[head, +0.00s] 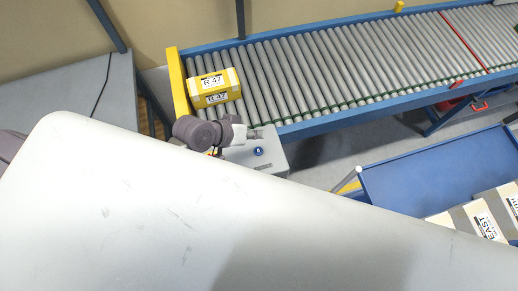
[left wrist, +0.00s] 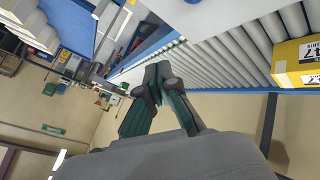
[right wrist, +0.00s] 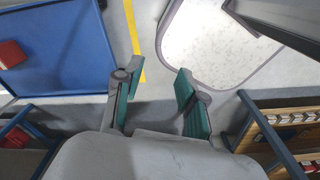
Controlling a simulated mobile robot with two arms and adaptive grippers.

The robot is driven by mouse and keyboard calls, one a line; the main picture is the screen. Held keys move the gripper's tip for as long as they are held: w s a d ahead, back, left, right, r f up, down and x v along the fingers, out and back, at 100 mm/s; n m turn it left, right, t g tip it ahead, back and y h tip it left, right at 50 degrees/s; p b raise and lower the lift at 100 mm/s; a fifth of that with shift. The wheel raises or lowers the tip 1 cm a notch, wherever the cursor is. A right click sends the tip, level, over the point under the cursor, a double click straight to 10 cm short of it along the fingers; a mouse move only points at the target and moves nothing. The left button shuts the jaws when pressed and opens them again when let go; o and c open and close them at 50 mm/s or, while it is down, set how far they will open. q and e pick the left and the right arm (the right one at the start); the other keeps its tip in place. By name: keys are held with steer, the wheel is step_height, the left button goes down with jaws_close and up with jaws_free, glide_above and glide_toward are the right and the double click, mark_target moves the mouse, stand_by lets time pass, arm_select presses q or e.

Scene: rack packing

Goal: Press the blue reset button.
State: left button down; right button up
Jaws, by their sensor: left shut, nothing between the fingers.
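The blue reset button (head: 258,151) is a small round knob on top of a grey box (head: 273,160) beside the near side of the roller conveyor. My left gripper (head: 257,133) is just behind the button in the head view, apart from it as far as I can tell. In the left wrist view the left gripper's fingers (left wrist: 158,72) are together and empty, and the button does not show. My right gripper (right wrist: 156,75) shows only in the right wrist view, with its fingers spread over the floor and nothing between them.
A yellow and white box (head: 215,83) lies at the left end of the roller conveyor (head: 330,72). A blue tray surface (head: 430,172) with labelled boxes (head: 483,220) is at the right. A large pale surface hides the lower part of the head view.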

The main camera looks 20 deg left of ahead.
mark_target(256, 152)
arm_select(q)
step_height(256, 152, down, 3)
steer(key=b, duration=0.3)
step_height(256, 152, down, 4)
steer(key=b, duration=0.3)
steer(key=shift+r+b, duration=0.25)
steer(key=shift+b, duration=0.1)
steer(key=shift+f, duration=0.7)
steer(key=shift+f+b, duration=0.25)
steer(key=shift+b, duration=0.05)
arm_select(e)
step_height(256, 152, down, 8)
steer(key=w, duration=0.1)
steer(key=shift+w+r, duration=0.15)
steer(key=shift+r, duration=0.05)
steer(key=shift+w+d, duration=0.15)
steer(key=shift+d, duration=0.45)
arm_select(q)
steer(key=shift+f, duration=0.15)
steer(key=shift+f, duration=0.25)
